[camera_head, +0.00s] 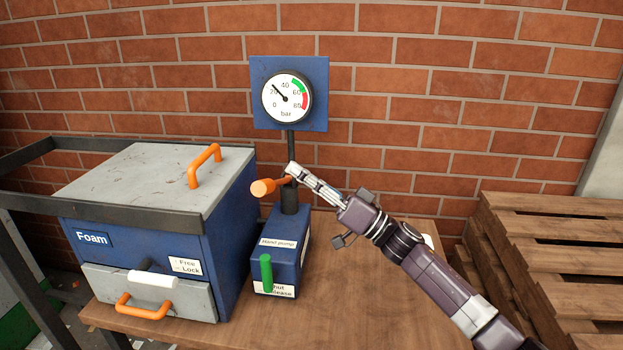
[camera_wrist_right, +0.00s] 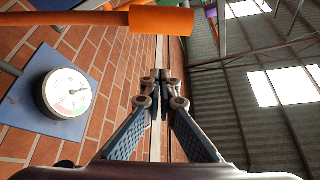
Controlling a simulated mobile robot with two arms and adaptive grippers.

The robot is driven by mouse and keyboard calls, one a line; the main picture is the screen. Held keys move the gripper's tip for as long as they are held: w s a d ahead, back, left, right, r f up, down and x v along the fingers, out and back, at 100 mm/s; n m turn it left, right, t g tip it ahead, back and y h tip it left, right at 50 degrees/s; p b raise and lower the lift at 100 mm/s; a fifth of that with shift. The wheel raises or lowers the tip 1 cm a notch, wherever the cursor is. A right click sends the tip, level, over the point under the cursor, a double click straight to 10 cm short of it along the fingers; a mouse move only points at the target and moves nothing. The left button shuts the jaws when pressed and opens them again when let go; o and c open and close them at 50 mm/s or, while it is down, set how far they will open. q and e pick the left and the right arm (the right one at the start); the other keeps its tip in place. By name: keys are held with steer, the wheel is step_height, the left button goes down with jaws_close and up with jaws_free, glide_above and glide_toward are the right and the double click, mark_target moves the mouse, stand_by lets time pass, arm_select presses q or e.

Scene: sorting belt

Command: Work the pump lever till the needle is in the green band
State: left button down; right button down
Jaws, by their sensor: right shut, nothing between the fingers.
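The hand pump (camera_head: 282,262) is a blue box on the table with a dark upright post. Its orange lever handle (camera_head: 264,187) points to the left, roughly level. The gauge (camera_head: 287,97) sits on a blue plate above the pump; its needle points up and left, a little past 20 and below the green band (camera_head: 299,83). My right gripper (camera_head: 290,169) is shut and empty, close to the lever's rod at the post; I cannot tell if it touches. In the right wrist view the orange handle (camera_wrist_right: 160,20) lies beyond the shut fingertips (camera_wrist_right: 163,75). My left gripper is out of view.
A green release lever (camera_head: 266,272) stands upright on the pump's front. A blue foam box (camera_head: 216,250) with orange handles is close on the left. Wooden pallets (camera_head: 550,250) are at the right. The table (camera_head: 370,310) is clear in front of the pump.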

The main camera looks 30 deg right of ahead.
steer(key=a, duration=0.1)
steer(key=w+a+f+p, duration=0.1)
steer(key=w+a, duration=0.1)
steer(key=a, duration=0.1)
steer(key=shift+f, duration=0.35)
